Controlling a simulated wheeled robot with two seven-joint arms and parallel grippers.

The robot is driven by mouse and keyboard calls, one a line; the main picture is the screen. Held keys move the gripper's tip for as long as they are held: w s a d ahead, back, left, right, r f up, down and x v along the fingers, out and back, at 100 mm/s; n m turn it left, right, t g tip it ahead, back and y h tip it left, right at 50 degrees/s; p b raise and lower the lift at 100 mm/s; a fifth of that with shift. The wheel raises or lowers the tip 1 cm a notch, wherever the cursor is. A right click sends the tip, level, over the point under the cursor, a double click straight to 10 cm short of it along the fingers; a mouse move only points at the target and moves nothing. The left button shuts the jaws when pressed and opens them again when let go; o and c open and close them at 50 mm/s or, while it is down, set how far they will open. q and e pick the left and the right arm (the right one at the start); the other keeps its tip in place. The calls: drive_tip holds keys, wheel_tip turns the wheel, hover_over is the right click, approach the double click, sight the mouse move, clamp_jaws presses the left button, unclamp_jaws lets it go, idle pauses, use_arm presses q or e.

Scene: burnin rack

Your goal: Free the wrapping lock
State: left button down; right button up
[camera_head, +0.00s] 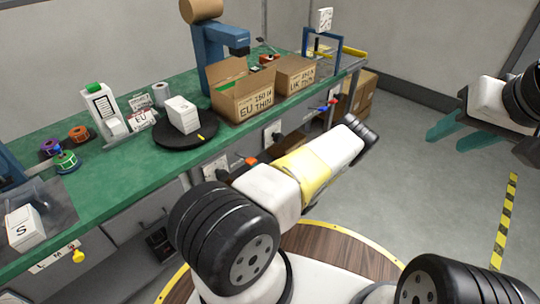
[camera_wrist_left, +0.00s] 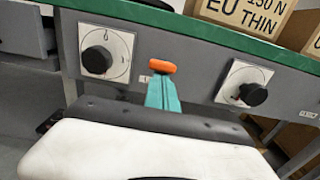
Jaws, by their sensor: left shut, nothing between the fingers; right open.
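An orange knob (camera_wrist_left: 162,66) shows at the grey front panel below the green bench top, between two black rotary knobs. In the head view the orange knob (camera_head: 251,161) shows just above my left arm. My left gripper (camera_wrist_left: 163,94) is shut and empty in the left wrist view. Its teal fingers point at the panel, with their tips right at the orange knob; I cannot tell whether they touch. In the head view my left arm hides these fingers. My right gripper (camera_head: 460,133) is open and empty, over the floor at the far right.
The left black knob (camera_wrist_left: 97,60) and right black knob (camera_wrist_left: 252,95) sit close on either side. On the green bench (camera_head: 115,198) stand an open EU carton (camera_head: 244,104), a UK carton (camera_head: 297,77) and a black turntable (camera_head: 172,138) bearing a white box.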

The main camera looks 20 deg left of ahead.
use_arm(q)
drive_tip(key=shift+r+h, duration=0.4)
drive_tip(key=shift+r, duration=0.05)
drive_tip(key=s+d+f, duration=0.3)
drive_tip(key=s+d, duration=0.1)
drive_tip(key=d, duration=0.6)
drive_tip(key=shift+s+d, duration=0.15)
drive_tip(key=shift+d, duration=0.05)
